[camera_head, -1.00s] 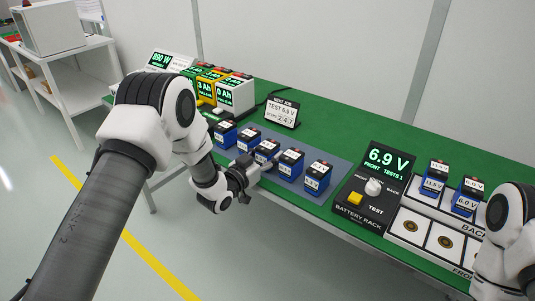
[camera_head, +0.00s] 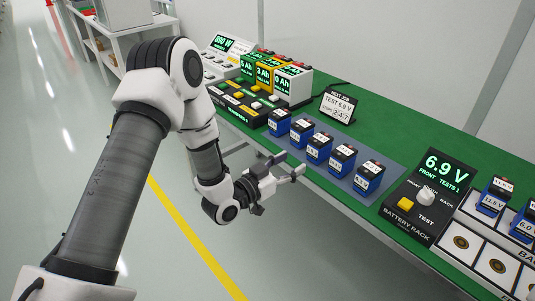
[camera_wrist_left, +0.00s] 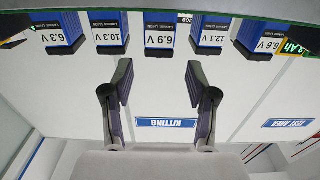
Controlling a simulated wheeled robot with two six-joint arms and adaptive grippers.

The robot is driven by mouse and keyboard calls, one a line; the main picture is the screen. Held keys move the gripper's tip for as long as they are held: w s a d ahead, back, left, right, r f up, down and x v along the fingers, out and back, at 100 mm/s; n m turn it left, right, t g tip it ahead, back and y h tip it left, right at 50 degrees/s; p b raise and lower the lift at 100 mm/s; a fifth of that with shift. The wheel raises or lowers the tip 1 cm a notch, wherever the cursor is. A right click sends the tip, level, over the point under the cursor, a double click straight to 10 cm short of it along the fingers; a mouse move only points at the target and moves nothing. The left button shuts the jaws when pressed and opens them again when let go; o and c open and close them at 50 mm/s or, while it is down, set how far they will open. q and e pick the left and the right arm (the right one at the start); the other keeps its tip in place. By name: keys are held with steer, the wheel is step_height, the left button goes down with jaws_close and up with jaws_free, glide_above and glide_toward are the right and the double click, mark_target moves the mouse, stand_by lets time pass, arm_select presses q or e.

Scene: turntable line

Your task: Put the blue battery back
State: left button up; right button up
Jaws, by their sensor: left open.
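Several blue batteries with white labels stand upright in a row on a grey-blue mat (camera_head: 338,187). In the left wrist view, upside down, a battery marked 6.9 V (camera_wrist_left: 159,38) is straight ahead between the finger lines, with 10.3 V (camera_wrist_left: 109,38) and 12.1 V (camera_wrist_left: 211,36) beside it. My left gripper (camera_head: 292,164) is open and empty in front of the table edge, apart from the middle battery (camera_head: 319,148). Its fingers (camera_wrist_left: 160,78) also show apart in the wrist view. Two more blue batteries, one marked 11.5 V (camera_head: 492,200), stand in the rack's back row. My right gripper is out of view.
The black battery rack tester (camera_head: 432,200) reads 6.9 V, FRONT, TESTS 1. Front rack sockets (camera_head: 461,242) are empty. A card (camera_head: 338,107) reads TEST 6.9 V. Coloured Ah boxes (camera_head: 270,75) stand at the back left. Open floor lies before the table.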

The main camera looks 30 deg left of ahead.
arm_select(q)
steer(key=s+f+n+g+y, duration=0.4)
steer(key=s+f+g, duration=0.8)
steer(key=s+f, duration=1.1)
steer(key=s+f+g+y, duration=0.2)
steer(key=s+f+g, duration=0.2)
steer(key=s, duration=0.7)
steer(key=shift+s+a+f+g, duration=0.15)
steer(key=shift+s+f+g, duration=0.1)
steer(key=shift+g, duration=0.35)
